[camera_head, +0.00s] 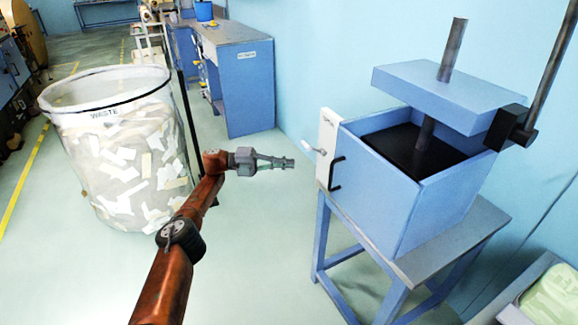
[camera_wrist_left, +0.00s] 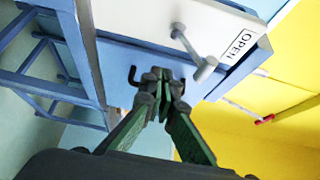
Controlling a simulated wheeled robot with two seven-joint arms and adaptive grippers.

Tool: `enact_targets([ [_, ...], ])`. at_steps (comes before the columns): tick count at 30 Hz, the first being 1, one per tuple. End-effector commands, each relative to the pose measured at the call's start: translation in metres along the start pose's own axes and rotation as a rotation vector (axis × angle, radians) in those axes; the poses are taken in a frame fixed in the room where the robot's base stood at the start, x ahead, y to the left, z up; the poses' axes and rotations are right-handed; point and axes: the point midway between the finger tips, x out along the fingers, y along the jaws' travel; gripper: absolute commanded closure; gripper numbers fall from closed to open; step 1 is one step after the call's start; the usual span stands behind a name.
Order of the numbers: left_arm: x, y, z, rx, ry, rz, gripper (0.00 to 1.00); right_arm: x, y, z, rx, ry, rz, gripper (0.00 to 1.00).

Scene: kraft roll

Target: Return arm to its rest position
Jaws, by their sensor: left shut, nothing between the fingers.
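My left arm reaches in from the bottom left of the head view. Its gripper (camera_head: 284,163) is shut and empty, in the air between the waste bin and the blue press box (camera_head: 408,195). In the wrist view the left gripper's fingertips (camera_wrist_left: 158,78) are together, in front of the box's black handle (camera_wrist_left: 134,78). In the head view a gap shows between the fingertips and the handle (camera_head: 335,173). A light knob lever (camera_head: 310,148) sticks out from the box's white panel (camera_head: 327,150). My right gripper is not in view.
The clear waste bin (camera_head: 115,150), full of paper scraps, stands left of my arm. The press box sits on a blue stand (camera_head: 455,240), with a raised plate (camera_head: 435,90) above it. A blue cabinet (camera_head: 245,90) stands behind. The floor between bin and stand is clear.

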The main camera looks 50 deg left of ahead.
Motion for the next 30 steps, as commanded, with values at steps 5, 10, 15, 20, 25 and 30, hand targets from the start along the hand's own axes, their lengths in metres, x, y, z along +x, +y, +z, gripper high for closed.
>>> enact_targets([
  [5, -0.006, 0.002, 0.005, -0.001, 0.0, 0.0, 1.0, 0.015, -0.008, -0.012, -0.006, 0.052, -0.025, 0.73],
  [10, -0.008, -0.001, 0.006, 0.0, 0.0, -0.001, 1.0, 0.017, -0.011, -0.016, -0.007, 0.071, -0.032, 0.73],
  [15, -0.008, 0.0, 0.006, -0.001, 0.0, -0.001, 1.0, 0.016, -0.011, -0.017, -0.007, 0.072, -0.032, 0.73],
  [20, 0.012, 0.035, 0.006, -0.043, -0.017, 0.014, 1.0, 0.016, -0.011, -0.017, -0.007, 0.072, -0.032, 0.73],
  [25, 0.06, 0.135, -0.004, -0.164, -0.086, 0.049, 1.0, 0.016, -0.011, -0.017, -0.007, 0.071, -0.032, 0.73],
  [30, 0.098, 0.248, -0.038, -0.322, -0.192, 0.085, 1.0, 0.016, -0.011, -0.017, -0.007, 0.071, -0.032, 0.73],
])
